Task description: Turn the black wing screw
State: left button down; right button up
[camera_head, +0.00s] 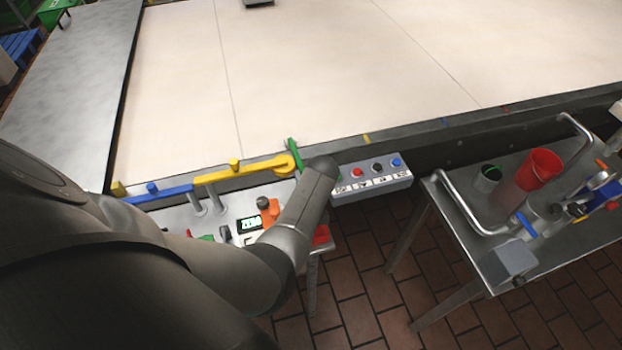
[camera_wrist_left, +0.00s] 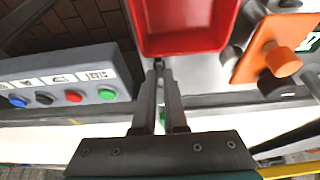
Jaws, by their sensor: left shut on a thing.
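My left gripper (camera_wrist_left: 158,72) is shut, its two long dark fingers close together, with the tips just below the red bin's edge in the left wrist view. A small dark piece (camera_wrist_left: 158,63) shows at the fingertips. It appears to be the black wing screw, but it is mostly hidden and its angle cannot be told. In the head view my left arm reaches over the small side table, and its wrist hides the gripper and the screw. My right gripper is not in view.
A grey button box (camera_head: 372,178), also in the left wrist view (camera_wrist_left: 60,82), is close by. A red bin (camera_wrist_left: 185,46) and an orange block with a knob (camera_wrist_left: 262,50) are near the fingers. A green lever (camera_head: 294,155) stands behind my wrist.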

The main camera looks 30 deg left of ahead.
pick_arm(q)
jog(key=c, duration=1)
grip_release()
jog(key=shift+o, duration=0.2)
